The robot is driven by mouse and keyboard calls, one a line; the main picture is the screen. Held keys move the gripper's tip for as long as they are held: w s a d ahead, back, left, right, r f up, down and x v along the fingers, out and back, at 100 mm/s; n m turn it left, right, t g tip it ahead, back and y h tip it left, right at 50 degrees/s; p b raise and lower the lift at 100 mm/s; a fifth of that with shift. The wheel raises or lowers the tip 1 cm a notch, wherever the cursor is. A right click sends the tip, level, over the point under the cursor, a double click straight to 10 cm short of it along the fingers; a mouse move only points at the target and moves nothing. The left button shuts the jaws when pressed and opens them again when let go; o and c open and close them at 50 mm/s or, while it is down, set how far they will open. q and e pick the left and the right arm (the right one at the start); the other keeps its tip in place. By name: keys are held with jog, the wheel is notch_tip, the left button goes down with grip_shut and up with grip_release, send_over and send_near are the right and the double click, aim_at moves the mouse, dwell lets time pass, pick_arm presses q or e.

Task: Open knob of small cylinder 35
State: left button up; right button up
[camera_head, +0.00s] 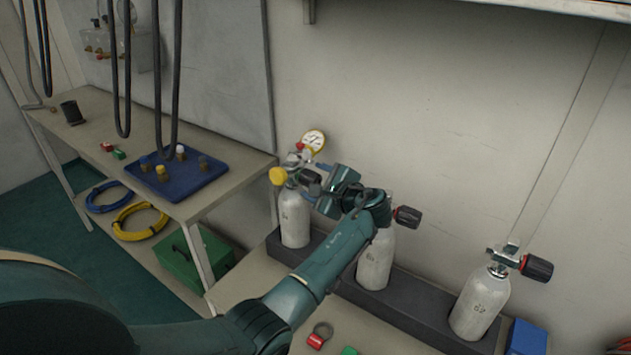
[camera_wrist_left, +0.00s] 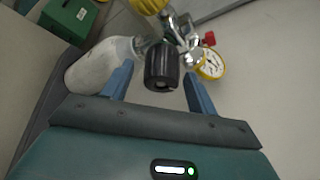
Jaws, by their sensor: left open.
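The leftmost small white cylinder (camera_head: 294,222) stands upright in a dark rack. I cannot read its number. Its valve carries a black knob (camera_head: 311,178), a yellow knob (camera_head: 278,176) and a gauge (camera_head: 313,141). My left gripper (camera_head: 317,184) is open at the black knob, reaching in from the right. In the left wrist view the black knob (camera_wrist_left: 161,70) sits between the tips of the two blue fingers, with gaps on both sides. The cylinder body (camera_wrist_left: 97,66) lies to the left there. My right gripper is not in view.
A middle cylinder (camera_head: 375,262), partly behind my left arm, and a right cylinder (camera_head: 480,302) stand in the same rack (camera_head: 405,304), each with a black knob. A workbench (camera_head: 235,172) with a blue tray (camera_head: 196,186) is at left. A blue box (camera_head: 527,338) is at lower right.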

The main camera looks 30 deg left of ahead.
pick_arm(q)
jog(key=shift+w+a+f, duration=0.1)
jog(key=shift+w+a, duration=0.05)
jog(key=shift+a, duration=0.15)
jog(key=shift+c, duration=0.4)
jog(key=c, duration=0.9)
